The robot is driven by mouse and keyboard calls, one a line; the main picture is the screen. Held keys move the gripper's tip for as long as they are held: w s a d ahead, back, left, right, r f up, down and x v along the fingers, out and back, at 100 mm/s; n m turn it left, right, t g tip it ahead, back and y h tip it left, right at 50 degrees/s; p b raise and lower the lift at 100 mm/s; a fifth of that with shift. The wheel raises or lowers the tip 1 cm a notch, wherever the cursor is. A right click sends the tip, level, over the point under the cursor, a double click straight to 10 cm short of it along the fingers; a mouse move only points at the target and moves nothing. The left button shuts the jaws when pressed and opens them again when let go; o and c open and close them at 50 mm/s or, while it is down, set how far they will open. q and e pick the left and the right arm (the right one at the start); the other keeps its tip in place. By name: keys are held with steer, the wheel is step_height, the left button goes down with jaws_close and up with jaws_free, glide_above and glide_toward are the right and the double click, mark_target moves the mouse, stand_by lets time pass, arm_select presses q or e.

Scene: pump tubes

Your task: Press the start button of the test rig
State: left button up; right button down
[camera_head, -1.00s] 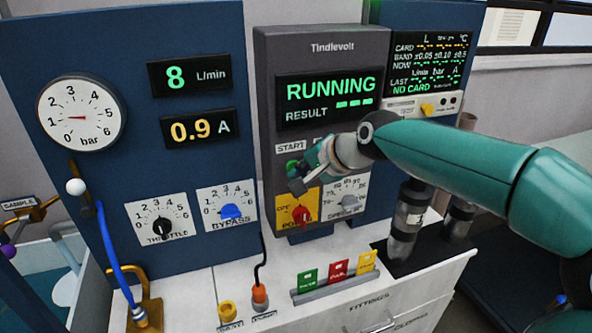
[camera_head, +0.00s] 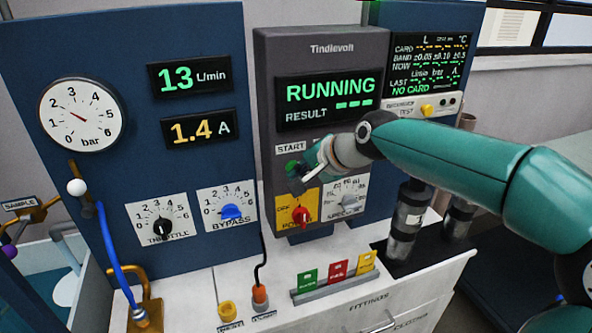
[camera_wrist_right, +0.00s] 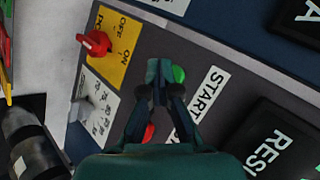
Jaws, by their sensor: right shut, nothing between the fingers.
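The test rig's grey control panel (camera_head: 268,70) stands in the middle of the head view. Its display (camera_head: 330,98) reads RUNNING, with dashes beside RESULT. The green start button (camera_head: 291,165) is partly hidden behind my right gripper (camera_head: 304,178). In the right wrist view the green start button (camera_wrist_right: 179,74) shows just beside the shut fingertips (camera_wrist_right: 161,70), next to the START label (camera_wrist_right: 206,100). I cannot tell whether the fingers touch the button. A red button (camera_wrist_right: 149,132) lies partly hidden behind the fingers. My left gripper is out of view.
The red power knob (camera_head: 301,215) on a yellow plate and the grey speed knob (camera_head: 348,200) sit just below the gripper. A gauge (camera_head: 80,116) and two readouts, 13 L/min (camera_head: 189,77) and 1.4 A (camera_head: 198,129), are at left. Coloured cards (camera_head: 338,268) stand in front.

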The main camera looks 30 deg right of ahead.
steer(key=shift+w+d+r, duration=0.1)
steer(key=shift+w+r, duration=0.1)
stand_by(0.5)
steer(key=shift+s+f, duration=0.1)
steer(key=shift+s, duration=0.05)
steer(key=shift+s+a+f+b, duration=0.1)
steer(key=shift+s+a+b, duration=0.15)
steer(key=shift+s, duration=0.7)
steer(key=shift+s+a+b, duration=0.2)
steer(key=shift+s+b, duration=0.1)
steer(key=shift+s, duration=0.6)
steer(key=shift+s+a+f+b, duration=0.1)
steer(key=shift+s+a+b, duration=0.15)
steer(key=shift+s, duration=0.7)
